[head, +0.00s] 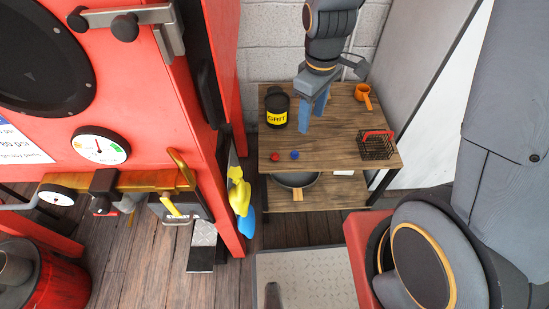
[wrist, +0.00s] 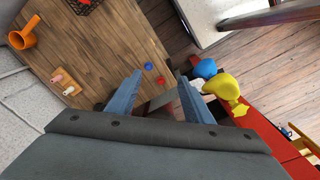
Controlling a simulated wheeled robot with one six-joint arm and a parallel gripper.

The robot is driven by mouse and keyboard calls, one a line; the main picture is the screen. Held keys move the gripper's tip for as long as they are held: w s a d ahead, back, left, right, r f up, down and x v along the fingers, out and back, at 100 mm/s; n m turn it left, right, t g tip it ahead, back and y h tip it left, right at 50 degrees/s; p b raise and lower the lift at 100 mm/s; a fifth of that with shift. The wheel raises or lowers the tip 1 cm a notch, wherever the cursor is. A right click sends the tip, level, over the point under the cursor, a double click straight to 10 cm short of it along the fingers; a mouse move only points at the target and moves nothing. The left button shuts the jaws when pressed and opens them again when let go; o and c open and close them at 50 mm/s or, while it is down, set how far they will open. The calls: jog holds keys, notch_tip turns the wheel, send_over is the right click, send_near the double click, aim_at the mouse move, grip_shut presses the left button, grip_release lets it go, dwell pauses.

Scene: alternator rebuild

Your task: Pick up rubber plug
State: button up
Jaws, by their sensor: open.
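Two small round pieces lie on the wooden table top (head: 335,140): a red one (head: 275,156) and a blue one (head: 294,154). In the wrist view the blue piece (wrist: 148,65) and the red piece (wrist: 160,79) show between my fingers, lower down on the table. Two small pale and pinkish pieces (wrist: 57,76) lie to the left there. I cannot tell which of these is the rubber plug. My gripper (head: 314,116) is open and empty above the table; its two blue fingers (wrist: 158,76) are spread apart in the wrist view.
A black GRIT container (head: 277,107), an orange cup (head: 363,96) and a dark wire basket (head: 376,147) stand on the table. A pan (head: 295,180) sits on the lower shelf. A red cabinet with hanging yellow and blue items (head: 240,195) stands at left.

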aim_at(275, 154)
jog(key=w+a+f+n+b, duration=0.1)
jog(key=w+a+f+n, duration=0.1)
jog(key=f, duration=0.3)
jog(key=w+a+f+n+b, duration=0.1)
jog(key=a+f+n, duration=0.3)
jog(key=f+n, duration=0.1)
jog(key=w+a+f+n+b, duration=0.1)
jog(key=w+a+f+n, duration=0.1)
jog(key=f, duration=0.4)
jog(key=shift+w+a+f+n+b, duration=0.15)
jog(key=shift+a+f+n+b, duration=0.05)
jog(key=shift+a+n, duration=0.2)
jog(key=shift+w+a+f+n+b, duration=0.15)
jog(key=shift+a+n, duration=0.1)
jog(key=shift+n, duration=0.25)
jog(key=shift+a+f, duration=0.1)
jog(key=shift+f, duration=0.6)
jog(key=shift+w+d+f, duration=0.15)
jog(key=shift+d+f, duration=0.05)
jog(key=shift+f, duration=1.45)
jog(key=shift+w+d+f, duration=0.1)
jog(key=shift+d+f, duration=0.05)
jog(key=shift+f, duration=1.45)
jog(key=shift+c, duration=0.5)
jog(key=c, duration=1)
